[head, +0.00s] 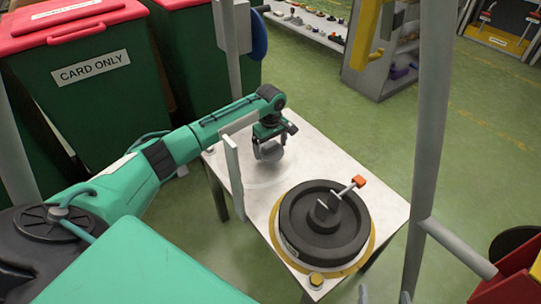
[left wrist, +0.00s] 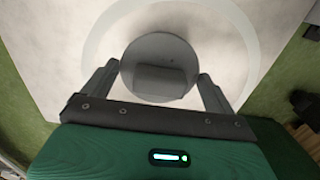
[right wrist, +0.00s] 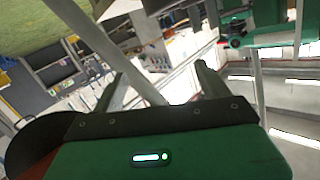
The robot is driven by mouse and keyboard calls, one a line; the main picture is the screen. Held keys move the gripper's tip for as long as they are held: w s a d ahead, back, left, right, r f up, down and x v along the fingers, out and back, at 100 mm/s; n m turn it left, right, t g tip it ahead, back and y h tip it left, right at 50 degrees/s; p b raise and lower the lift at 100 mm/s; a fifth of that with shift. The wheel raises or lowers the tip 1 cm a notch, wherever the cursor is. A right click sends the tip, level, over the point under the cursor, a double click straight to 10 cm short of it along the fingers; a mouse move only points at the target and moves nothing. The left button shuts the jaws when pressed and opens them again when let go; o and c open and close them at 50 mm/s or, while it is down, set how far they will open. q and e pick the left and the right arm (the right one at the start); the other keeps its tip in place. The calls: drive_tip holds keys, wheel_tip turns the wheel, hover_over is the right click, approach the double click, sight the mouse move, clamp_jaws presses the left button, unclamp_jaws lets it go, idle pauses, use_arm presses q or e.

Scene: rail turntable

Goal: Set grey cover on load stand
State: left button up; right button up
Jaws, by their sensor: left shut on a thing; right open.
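My left gripper (head: 268,138) points down over the far part of the white table and is shut on the grey cover (head: 268,152). In the left wrist view the cover (left wrist: 160,68) is a round grey disc with a raised block, between the two fingers. A pale ring (left wrist: 100,42) marks the white surface (left wrist: 62,62) below it. I cannot tell whether the cover touches the surface. I cannot tell for sure which part is the load stand. My right gripper (right wrist: 163,85) is open and empty in the right wrist view, and outside the head view.
A dark turntable (head: 300,245) with a yellow rim and an orange-tipped handle (head: 358,182) fills the table's near part. An upright white plate (head: 232,165) stands beside my left gripper. A grey post (head: 428,150) rises at right. Green bins (head: 95,95) stand at left.

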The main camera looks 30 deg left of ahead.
sight(270, 154)
use_arm(q)
wheel_tip(270, 154, down, 4)
drive_tip(key=shift+r+b, duration=0.25)
drive_tip(key=shift+b, duration=0.3)
drive_tip(key=shift+f, duration=0.1)
use_arm(e)
drive_tip(key=r+t, duration=0.1)
drive_tip(key=w+r+t, duration=0.1)
drive_tip(key=r, duration=0.1)
drive_tip(key=w+d+r+t, duration=0.1)
drive_tip(key=r, duration=0.1)
drive_tip(key=shift+w+d, duration=0.1)
drive_tip(key=shift+w, duration=0.05)
drive_tip(key=shift+f, duration=0.3)
use_arm(q)
drive_tip(key=o, duration=1)
drive_tip(key=shift+f, duration=0.1)
drive_tip(key=shift+o, duration=0.2)
